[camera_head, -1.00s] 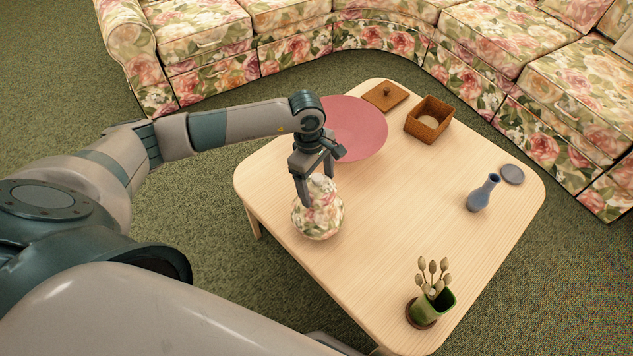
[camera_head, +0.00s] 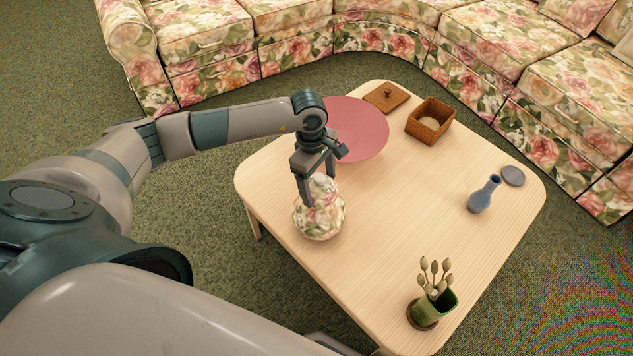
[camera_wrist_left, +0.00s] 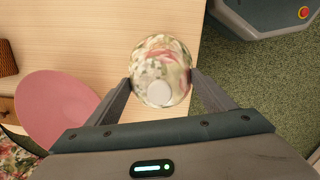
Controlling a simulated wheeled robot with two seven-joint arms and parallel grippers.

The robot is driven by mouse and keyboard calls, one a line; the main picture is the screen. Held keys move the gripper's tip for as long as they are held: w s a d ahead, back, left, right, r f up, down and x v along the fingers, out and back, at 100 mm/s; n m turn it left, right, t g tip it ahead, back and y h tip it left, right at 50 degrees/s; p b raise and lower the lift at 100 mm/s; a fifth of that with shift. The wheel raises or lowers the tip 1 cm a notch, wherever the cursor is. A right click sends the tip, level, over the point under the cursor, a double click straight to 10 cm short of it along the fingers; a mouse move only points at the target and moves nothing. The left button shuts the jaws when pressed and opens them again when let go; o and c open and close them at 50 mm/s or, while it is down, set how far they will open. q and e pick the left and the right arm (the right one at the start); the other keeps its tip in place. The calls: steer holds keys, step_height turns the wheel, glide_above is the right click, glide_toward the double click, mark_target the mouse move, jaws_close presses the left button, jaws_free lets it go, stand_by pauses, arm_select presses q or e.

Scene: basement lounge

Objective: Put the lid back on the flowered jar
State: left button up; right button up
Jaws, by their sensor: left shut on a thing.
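The flowered jar (camera_head: 319,221) stands upright at the left edge of the pale wooden table (camera_head: 385,215). My left gripper (camera_head: 321,190) points down over its top, with one finger on each side of the flowered lid (camera_head: 323,185), and is shut on it. In the left wrist view, the lid with its pale round knob (camera_wrist_left: 159,93) lies between the fingertips (camera_wrist_left: 161,82) and hides most of the jar. The lid is right at the jar's top; I cannot tell whether it is seated or slightly above. My right gripper is not in view.
A pink plate (camera_head: 358,130) lies behind the jar. A wooden box (camera_head: 430,121) and a flat wooden lid (camera_head: 387,97) are at the back. The table's middle is clear.

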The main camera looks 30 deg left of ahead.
mark_target(322, 176)
arm_select(q)
steer(key=shift+f, duration=0.5)
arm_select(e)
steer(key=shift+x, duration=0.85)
arm_select(q)
steer(key=o, duration=1.3)
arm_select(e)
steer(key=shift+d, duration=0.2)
arm_select(q)
steer(key=shift+o, duration=0.4)
steer(key=shift+r, duration=0.2)
steer(key=shift+w+d+r+p, duration=0.1)
steer(key=shift+w+r+p, duration=0.1)
steer(key=shift+r+p, duration=0.65)
steer(key=shift+w+d+r+p, duration=0.15)
steer(key=shift+r+p, duration=0.3)
steer(key=shift+r, duration=0.65)
steer(key=shift+r+p, duration=0.7)
steer(key=shift+r, duration=0.75)
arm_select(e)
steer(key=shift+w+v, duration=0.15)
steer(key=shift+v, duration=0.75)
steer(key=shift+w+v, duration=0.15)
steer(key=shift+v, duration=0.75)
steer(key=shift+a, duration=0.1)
arm_select(q)
jaws_close()
